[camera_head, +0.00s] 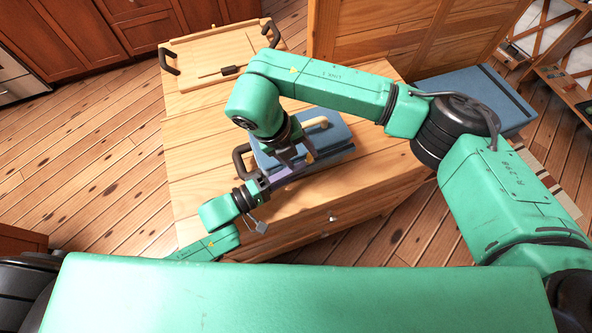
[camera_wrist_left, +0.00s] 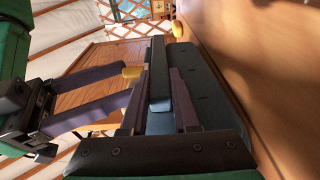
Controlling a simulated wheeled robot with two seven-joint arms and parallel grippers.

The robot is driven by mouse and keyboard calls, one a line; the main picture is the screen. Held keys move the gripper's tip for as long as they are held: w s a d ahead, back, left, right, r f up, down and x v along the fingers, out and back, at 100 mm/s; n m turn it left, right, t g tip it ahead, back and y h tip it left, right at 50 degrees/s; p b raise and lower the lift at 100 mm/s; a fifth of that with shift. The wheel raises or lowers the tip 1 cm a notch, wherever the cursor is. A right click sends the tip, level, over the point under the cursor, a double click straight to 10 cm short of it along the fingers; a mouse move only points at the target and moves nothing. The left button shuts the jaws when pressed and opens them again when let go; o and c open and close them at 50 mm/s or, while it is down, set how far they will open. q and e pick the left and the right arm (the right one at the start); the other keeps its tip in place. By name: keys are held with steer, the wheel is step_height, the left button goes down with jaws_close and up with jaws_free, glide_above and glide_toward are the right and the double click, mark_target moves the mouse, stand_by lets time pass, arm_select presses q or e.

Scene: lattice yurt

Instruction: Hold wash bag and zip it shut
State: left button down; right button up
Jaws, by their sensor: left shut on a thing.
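The blue wash bag (camera_head: 338,137) lies on the wooden cabinet top, with a pale yellow handle or strap (camera_head: 316,123) on it. My left gripper (camera_head: 285,177) reaches in from the lower left and is shut on the near left edge of the bag. In the left wrist view the bag's blue-grey body (camera_wrist_left: 160,75) runs between the left fingers. My right gripper (camera_head: 298,154) is above the bag, its two fingers apart. A small yellow piece (camera_head: 310,157), perhaps the zip pull, is beside its fingertips; the right arm hides much of the bag and the zip line.
A wooden tray (camera_head: 205,50) with dark handles and a dark tool sits at the far left of the cabinet top (camera_head: 200,130). A dark handle (camera_head: 240,162) stands left of the bag. A blue chest (camera_head: 475,95) is at the right. The cabinet top's right side is clear.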

steer(key=shift+o, duration=0.9)
steer(key=s+a+f+n+g+y, duration=0.1)
steer(key=s+a+y, duration=0.3)
steer(key=a, duration=0.4)
steer(key=shift+s+g, duration=0.15)
steer(key=shift+g, duration=0.15)
steer(key=shift+a, duration=0.1)
step_height(320, 180, up, 7)
steer(key=w, duration=0.1)
steer(key=shift+r, duration=0.15)
